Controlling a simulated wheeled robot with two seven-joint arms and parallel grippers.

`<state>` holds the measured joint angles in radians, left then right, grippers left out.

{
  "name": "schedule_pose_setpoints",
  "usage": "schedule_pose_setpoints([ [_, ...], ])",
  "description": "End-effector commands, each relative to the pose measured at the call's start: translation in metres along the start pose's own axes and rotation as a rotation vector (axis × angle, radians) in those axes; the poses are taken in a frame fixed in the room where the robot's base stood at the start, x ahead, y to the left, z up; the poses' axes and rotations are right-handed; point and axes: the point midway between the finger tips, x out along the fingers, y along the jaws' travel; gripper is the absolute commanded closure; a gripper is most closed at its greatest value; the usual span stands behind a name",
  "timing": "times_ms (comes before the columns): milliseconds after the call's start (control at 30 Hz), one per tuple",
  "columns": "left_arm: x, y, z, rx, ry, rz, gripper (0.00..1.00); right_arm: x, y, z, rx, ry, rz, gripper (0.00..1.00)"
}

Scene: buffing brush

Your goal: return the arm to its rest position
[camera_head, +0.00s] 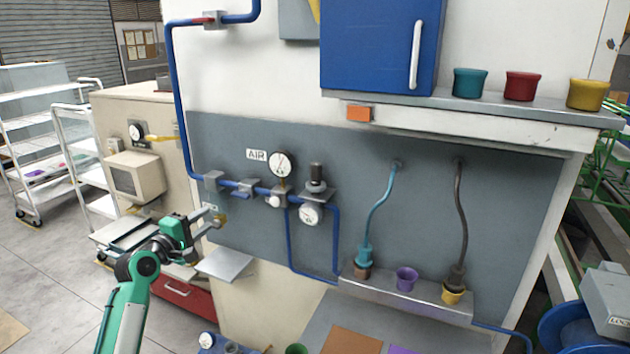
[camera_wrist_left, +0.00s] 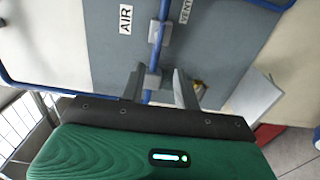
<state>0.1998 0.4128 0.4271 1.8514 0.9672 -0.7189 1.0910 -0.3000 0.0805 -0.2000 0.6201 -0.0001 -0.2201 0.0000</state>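My left arm (camera_head: 128,310), with green and white links, comes in from the lower left in the head view. My left gripper (camera_head: 212,218) is in front of the grey wall panel, left of the gauges and near the blue pipe. In the left wrist view its two fingers (camera_wrist_left: 160,78) stand apart, with the blue pipe (camera_wrist_left: 160,30) and a grey bracket visible behind and between them. I see nothing held. Whether a finger touches the pipe or bracket cannot be told. My right gripper is not in view.
A small grey shelf (camera_head: 225,264) juts out just below the left gripper. Gauges (camera_head: 281,164) and pipe fittings line the panel. A ledge (camera_head: 400,292) holds a purple cup (camera_head: 407,278) and two hose ends. White carts (camera_head: 35,140) stand left; the floor between is clear.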

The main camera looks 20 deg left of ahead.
Motion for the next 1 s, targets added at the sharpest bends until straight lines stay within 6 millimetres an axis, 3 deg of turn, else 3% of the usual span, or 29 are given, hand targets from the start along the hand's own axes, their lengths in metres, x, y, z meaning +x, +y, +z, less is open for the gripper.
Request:
schedule_pose_setpoints([
  [167,-0.002,-0.017,0.013,0.049,-0.017,-0.044,0.68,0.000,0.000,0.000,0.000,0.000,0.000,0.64],
  [267,-0.011,-0.054,0.044,0.167,-0.061,-0.143,0.68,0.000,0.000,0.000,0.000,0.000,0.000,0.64],
  [367,-0.031,-0.106,0.088,0.350,-0.139,-0.283,0.68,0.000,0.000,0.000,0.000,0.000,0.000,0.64],
  [500,-0.081,-0.179,0.152,0.638,-0.292,-0.484,0.68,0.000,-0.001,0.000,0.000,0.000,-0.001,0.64],
  [600,-0.129,-0.223,0.194,0.836,-0.426,-0.613,0.68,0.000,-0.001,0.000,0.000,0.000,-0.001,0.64],
  [700,-0.180,-0.253,0.229,1.011,-0.563,-0.718,0.68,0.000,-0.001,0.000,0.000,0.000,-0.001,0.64],
  [800,-0.221,-0.268,0.252,1.141,-0.677,-0.791,0.68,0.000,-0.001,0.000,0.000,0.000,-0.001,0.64],
  [1000,-0.282,-0.280,0.280,1.302,-0.847,-0.880,0.68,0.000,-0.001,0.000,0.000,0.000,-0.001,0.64],
])
